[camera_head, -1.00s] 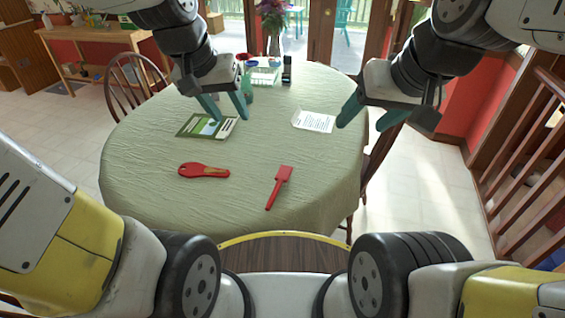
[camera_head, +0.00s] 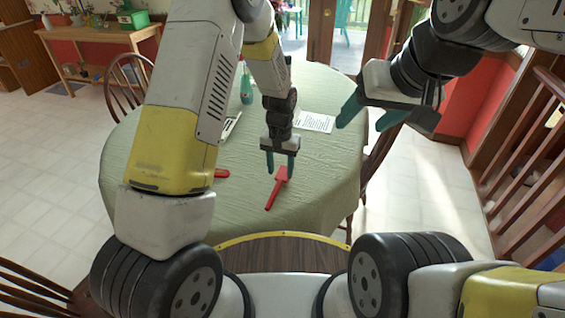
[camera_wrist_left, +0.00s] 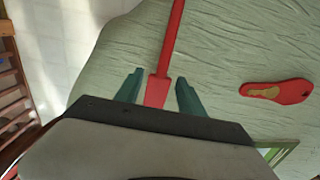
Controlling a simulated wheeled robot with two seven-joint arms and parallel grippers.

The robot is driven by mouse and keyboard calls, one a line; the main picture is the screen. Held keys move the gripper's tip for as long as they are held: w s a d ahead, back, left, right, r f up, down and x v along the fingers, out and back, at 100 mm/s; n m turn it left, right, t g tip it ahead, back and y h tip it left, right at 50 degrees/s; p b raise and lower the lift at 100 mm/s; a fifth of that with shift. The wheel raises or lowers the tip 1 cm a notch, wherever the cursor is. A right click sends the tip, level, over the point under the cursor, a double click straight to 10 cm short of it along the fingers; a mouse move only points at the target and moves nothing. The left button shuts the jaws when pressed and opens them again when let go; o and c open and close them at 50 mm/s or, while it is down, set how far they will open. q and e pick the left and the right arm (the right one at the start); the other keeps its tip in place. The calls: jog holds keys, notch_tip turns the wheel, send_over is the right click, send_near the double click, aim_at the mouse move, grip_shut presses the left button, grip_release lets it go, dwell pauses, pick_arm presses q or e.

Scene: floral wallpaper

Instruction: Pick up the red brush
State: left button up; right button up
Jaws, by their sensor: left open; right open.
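The red brush (camera_head: 274,194) lies on the tablecloth, with its flat, squared head toward the far side and its thin handle toward me. My left gripper (camera_head: 281,174) is open and points down at the head end. In the left wrist view the brush head (camera_wrist_left: 157,91) lies between the two spread green fingers (camera_wrist_left: 157,88), and the handle runs away from them. I cannot tell how high the fingertips are above the cloth. My right gripper (camera_head: 370,115) is open and empty, raised at the right side of the table.
A flat red object with a tan patch (camera_wrist_left: 295,90) lies beside the brush, partly hidden by my left arm in the head view. A printed sheet (camera_head: 315,122) and a green bottle (camera_head: 246,86) are farther back on the table (camera_head: 325,165). Wooden chairs stand around it.

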aim_at(279, 181)
pick_arm(q)
jog(key=f, duration=0.7)
jog(key=shift+w+a, duration=0.1)
jog(key=shift+a, duration=0.1)
jog(key=shift+r, duration=0.1)
grip_shut()
